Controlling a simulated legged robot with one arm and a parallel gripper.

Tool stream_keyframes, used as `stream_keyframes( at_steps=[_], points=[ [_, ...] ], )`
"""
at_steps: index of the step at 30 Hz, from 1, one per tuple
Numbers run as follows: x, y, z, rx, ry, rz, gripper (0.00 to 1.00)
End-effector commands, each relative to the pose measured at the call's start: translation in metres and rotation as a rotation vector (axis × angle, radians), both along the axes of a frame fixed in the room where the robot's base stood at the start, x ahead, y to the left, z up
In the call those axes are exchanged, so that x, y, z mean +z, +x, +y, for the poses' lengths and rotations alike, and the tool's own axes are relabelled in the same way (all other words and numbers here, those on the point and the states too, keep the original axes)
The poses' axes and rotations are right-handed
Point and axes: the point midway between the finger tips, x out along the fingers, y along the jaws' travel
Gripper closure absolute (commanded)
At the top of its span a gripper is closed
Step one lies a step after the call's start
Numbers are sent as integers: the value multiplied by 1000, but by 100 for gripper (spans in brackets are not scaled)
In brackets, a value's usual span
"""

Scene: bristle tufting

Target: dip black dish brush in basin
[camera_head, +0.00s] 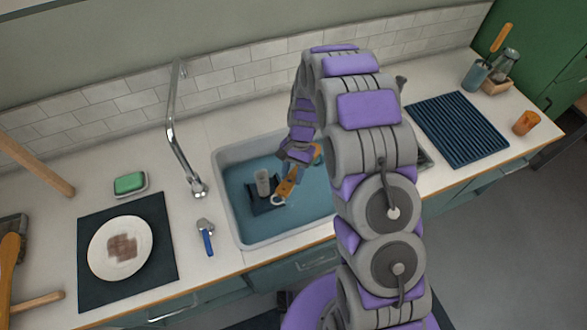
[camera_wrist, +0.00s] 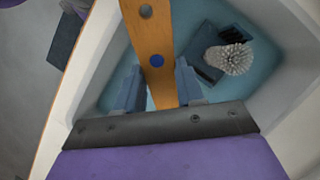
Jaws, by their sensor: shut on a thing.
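My gripper (camera_wrist: 158,80) is shut on a wooden handle (camera_wrist: 150,35) with a blue dot, seen between its two blue-grey fingers in the wrist view. In the head view my gripper (camera_head: 297,168) is over the basin (camera_head: 233,222), and the handle (camera_head: 285,188) slants down to the left, with a pale ring at its lower end. I cannot tell whether this is the black dish brush; no black head shows on it. A grey bristled piece (camera_wrist: 230,58) stands beside a dark block in the basin; it appears as a grey upright cylinder (camera_head: 263,183) in the head view.
A tap (camera_head: 177,140) stands left of the basin, with a blue-handled tool (camera_head: 207,238) nearby. A plate with a brown stain (camera_head: 97,248) lies on a dark mat, below green soap (camera_head: 130,184). A ribbed mat (camera_head: 457,128) and orange cup (camera_head: 526,122) are right. My arm hides the basin's right part.

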Motion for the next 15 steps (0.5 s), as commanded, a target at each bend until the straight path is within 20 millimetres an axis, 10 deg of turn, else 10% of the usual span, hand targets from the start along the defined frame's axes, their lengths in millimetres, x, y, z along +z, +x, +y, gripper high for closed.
stream_keyframes(
  at_steps=[15],
  points=[
    [-48,0,1,-3,-3,2,99]
  ],
)
